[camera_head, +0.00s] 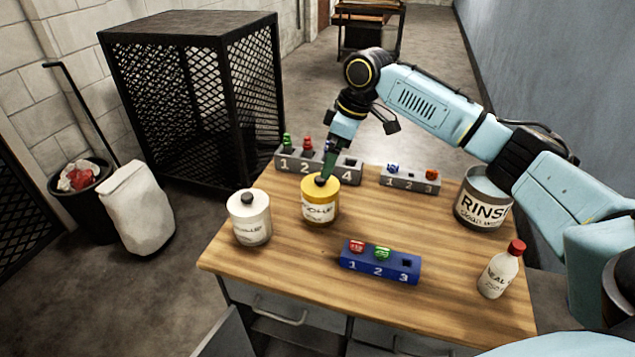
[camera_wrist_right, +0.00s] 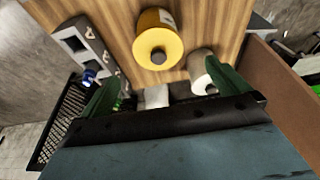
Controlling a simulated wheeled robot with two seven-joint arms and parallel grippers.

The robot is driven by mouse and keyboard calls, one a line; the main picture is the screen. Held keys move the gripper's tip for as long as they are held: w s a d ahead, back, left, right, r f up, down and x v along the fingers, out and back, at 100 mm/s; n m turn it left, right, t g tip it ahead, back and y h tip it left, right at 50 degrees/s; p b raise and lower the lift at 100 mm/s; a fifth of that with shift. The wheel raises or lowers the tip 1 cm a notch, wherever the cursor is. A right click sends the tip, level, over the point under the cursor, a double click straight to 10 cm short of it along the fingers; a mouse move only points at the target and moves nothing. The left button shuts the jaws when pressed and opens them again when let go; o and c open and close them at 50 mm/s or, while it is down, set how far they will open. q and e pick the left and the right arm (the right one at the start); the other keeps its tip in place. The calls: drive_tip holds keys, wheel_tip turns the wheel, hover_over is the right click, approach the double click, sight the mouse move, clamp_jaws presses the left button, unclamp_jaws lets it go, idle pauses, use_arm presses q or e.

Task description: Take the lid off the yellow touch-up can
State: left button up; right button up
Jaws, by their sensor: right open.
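The yellow touch-up can (camera_head: 319,208) stands upright on the wooden table, left of its middle. Its yellow lid (camera_head: 313,188) is on and has a dark knob (camera_head: 320,181) on top. My right gripper (camera_head: 326,174) points down just above and behind the knob; in the head view I cannot tell whether it touches. In the right wrist view the gripper (camera_wrist_right: 163,70) has its green fingers wide apart with nothing between them. There the yellow lid (camera_wrist_right: 150,44) and its knob (camera_wrist_right: 158,57) show just beyond the fingertips. My left gripper is not in view.
A white can (camera_head: 250,225) with a dark knob stands left of the yellow can. A blue rack (camera_head: 379,267) lies in front, grey racks (camera_head: 411,181) behind. A rinse bucket (camera_head: 480,205) and red-capped bottle (camera_head: 497,275) stand at right. The table's front-left is clear.

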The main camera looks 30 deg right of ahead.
sight(328, 187)
drive_tip(key=x, duration=0.3)
drive_tip(key=shift+f, duration=0.2)
drive_tip(key=shift+w+a+f, duration=0.2)
drive_tip(key=shift+w+f, duration=0.15)
drive_tip(key=shift+f, duration=0.25)
drive_tip(key=x, duration=0.3)
drive_tip(key=shift+w+f+b, duration=0.2)
drive_tip(key=shift+w+b, duration=0.15)
drive_tip(key=shift+b, duration=0.05)
drive_tip(key=shift+a+f, duration=0.1)
drive_tip(key=shift+f, duration=0.1)
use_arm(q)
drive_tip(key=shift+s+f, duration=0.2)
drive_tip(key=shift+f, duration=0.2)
use_arm(e)
drive_tip(key=c, duration=0.8)
